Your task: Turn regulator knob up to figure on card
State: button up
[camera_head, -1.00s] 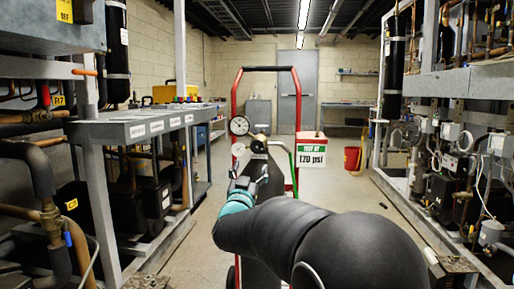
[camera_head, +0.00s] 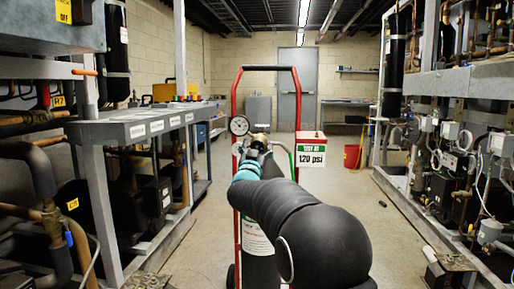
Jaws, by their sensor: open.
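The card (camera_head: 312,155) hangs at the right of a red hand truck and reads "TEST AT 120 psi". A round white dial gauge (camera_head: 239,125) stands at the left of the cart; its needle is too small to read. Brass regulator parts (camera_head: 261,139) show just right of the gauge. The regulator knob cannot be told apart from them. My gripper (camera_head: 255,148) is at these brass parts, seen from behind and partly hidden by my wrist. It is open; whether it touches or surrounds the knob cannot be told.
The red hand truck (camera_head: 234,100) carries a dark cylinder (camera_head: 260,245) with a white-green label, partly behind my arm. A green hose (camera_head: 291,160) runs beside it. Compressor racks with pipes line both sides. A red bucket (camera_head: 352,157) stands behind.

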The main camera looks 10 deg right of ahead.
jog(key=c, duration=1.2)
jog(key=shift+m+g+h+b, duration=0.45)
jog(key=shift+m+h, duration=0.45)
jog(key=shift+m, duration=1.2)
jog(key=shift+r, duration=0.1)
jog(key=o, duration=1.2)
jog(key=v, duration=1.2)
